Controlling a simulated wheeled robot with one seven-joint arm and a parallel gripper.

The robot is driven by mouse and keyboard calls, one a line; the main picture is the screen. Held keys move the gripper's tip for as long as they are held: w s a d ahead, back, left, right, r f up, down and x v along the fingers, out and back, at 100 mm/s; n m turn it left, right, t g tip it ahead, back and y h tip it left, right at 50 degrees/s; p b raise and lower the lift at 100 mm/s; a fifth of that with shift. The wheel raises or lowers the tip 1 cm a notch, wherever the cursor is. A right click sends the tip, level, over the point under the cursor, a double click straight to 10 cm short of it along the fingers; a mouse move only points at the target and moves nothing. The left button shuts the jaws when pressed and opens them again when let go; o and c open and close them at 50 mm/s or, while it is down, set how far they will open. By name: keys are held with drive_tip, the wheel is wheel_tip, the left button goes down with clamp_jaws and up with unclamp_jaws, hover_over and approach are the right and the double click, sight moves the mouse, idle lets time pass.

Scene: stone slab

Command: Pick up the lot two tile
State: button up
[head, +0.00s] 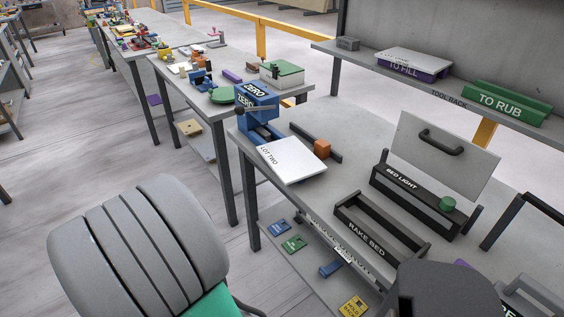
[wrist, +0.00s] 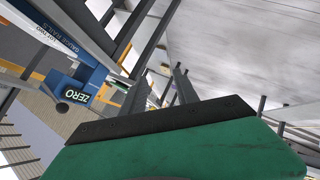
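The lot two tile (head: 294,161) is a flat white square with "LOT TWO" lettered along its left edge. In the head view it lies on the near grey bench, at its left end, just in front of the blue ZERO device (head: 258,103). The blue ZERO device also shows in the wrist view (wrist: 82,94).
Small coloured tags (head: 294,243) lie below the bench top.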

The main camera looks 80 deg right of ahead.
drive_tip(key=s+d+f+g+h, duration=0.2)
drive_tip(key=s+d+h, duration=0.2)
drive_tip(key=s+d, duration=0.55)
drive_tip(key=n+g+h+b, duration=0.2)
drive_tip(key=n+h, duration=0.2)
drive_tip(key=n, duration=0.1)
approach(278, 165)
drive_tip(key=d, duration=0.2)
drive_tip(key=shift+w+d+f+t+p, duration=0.1)
drive_tip(key=shift+w+d+t+p, duration=0.1)
drive_tip(key=shift+d+t+p, duration=0.15)
drive_tip(key=d+p, duration=0.1)
drive_tip(key=d, duration=0.1)
drive_tip(key=d+p, duration=0.1)
drive_tip(key=d, duration=0.1)
drive_tip(key=d+p, duration=0.1)
drive_tip(key=d, duration=0.2)
drive_tip(key=shift+s+f, duration=0.1)
drive_tip(key=shift+s, duration=0.3)
drive_tip(key=shift+d+f, duration=0.1)
drive_tip(key=shift+d, duration=0.05)
clamp_jaws()
